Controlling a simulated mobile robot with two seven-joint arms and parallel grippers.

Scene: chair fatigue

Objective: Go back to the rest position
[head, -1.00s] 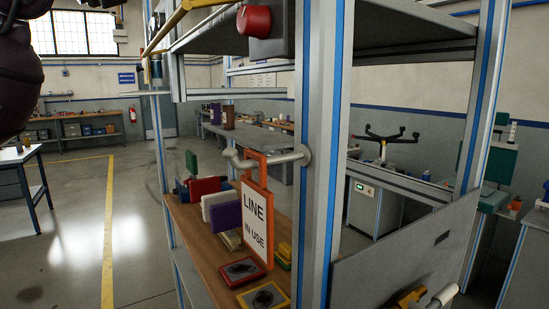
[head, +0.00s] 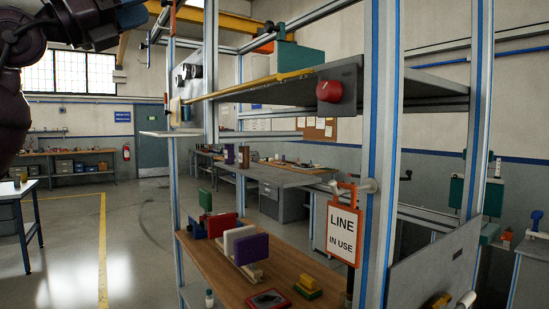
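Part of my dark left arm (head: 75,28) crosses the upper left corner of the head view, with a blue band near its far end. I cannot make out the fingers of my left gripper. My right arm and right gripper are not in view. An orange-framed sign reading "LINE IN USE" (head: 343,232) hangs from a grey peg on the upright of the workstation frame, with no gripper on it.
The workstation frame (head: 382,150) with blue strips stands close ahead. Its wooden shelf (head: 215,272) holds coloured panels and small blocks. A red knob (head: 329,91) is on a grey box above. A table (head: 30,191) stands at the left; the floor between is clear.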

